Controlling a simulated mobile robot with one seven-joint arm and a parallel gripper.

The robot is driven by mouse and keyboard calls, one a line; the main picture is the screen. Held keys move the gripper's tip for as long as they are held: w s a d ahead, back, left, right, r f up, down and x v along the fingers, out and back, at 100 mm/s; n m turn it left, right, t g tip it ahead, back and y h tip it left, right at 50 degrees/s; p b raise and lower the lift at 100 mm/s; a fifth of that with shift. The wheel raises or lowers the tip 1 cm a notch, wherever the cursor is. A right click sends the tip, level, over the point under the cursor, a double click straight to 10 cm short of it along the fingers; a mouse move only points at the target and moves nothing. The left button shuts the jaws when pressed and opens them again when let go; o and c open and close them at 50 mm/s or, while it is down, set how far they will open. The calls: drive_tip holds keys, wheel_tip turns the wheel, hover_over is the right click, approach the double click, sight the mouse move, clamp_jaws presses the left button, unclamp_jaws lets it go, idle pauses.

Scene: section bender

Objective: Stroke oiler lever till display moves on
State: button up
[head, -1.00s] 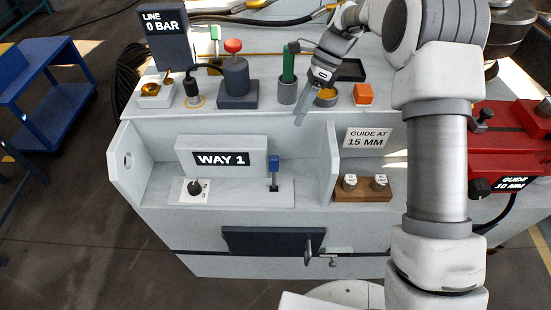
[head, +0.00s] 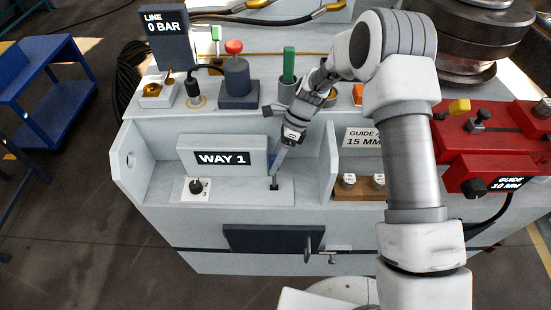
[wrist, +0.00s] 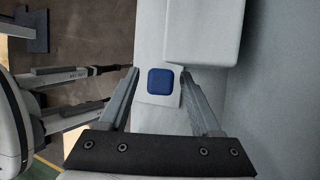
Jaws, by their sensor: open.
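The oiler lever has a blue square top (wrist: 159,81), seen from above in the wrist view between my two fingers. In the head view its lower part (head: 274,184) shows at the right end of the white base plate, while my gripper mostly hides its top. My gripper (head: 275,165) points down over the lever and is open, with a finger on each side; the wrist view shows the fingers (wrist: 160,75) with gaps beside the blue top. The display (head: 222,158) behind the lever reads WAY 1.
A black selector knob (head: 196,187) sits left of the lever. A red mushroom button (head: 233,47) and a green-handled part (head: 289,65) are on the shelf above.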

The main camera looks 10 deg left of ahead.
clamp_jaws()
idle(0.4)
idle(1.1)
